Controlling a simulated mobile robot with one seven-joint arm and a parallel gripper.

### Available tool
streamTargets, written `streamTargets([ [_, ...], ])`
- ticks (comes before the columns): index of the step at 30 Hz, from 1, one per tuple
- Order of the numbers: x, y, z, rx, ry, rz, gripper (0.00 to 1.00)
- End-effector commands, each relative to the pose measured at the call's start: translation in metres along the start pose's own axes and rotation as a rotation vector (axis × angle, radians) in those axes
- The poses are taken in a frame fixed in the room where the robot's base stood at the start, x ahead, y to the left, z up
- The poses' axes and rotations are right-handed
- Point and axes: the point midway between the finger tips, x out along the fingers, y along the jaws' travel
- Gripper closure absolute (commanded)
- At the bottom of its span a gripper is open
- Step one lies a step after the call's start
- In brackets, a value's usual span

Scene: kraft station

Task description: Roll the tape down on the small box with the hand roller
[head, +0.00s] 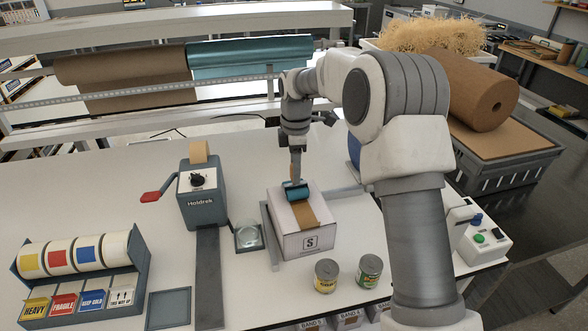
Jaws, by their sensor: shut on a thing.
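The small box (287,244) is white, marked S, and sits closed on the white table in the middle of the head view. A brown tape strip (308,217) runs across its top and a little way down the front face. My gripper (296,176) points down above the box, shut on the hand roller. The hand roller (296,190) has a teal drum that sits at the tape on the back part of the box top. Whether the drum presses on the tape cannot be told. The roller's handle is mostly hidden by my gripper.
A grey rail (268,232) stands along the box's left side. Two cans (327,275) stand in front of it. A tape dispenser (200,195) with a red lever and a label rack (80,275) stand to the left. A button box (484,240) is at the right.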

Motion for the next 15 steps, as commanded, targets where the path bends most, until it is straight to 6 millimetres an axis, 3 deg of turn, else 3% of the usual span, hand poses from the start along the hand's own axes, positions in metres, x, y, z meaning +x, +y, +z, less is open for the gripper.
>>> streamTargets([
  [15, 0.0, -0.021, 0.003, 0.0, 0.0, -0.002, 1.0],
])
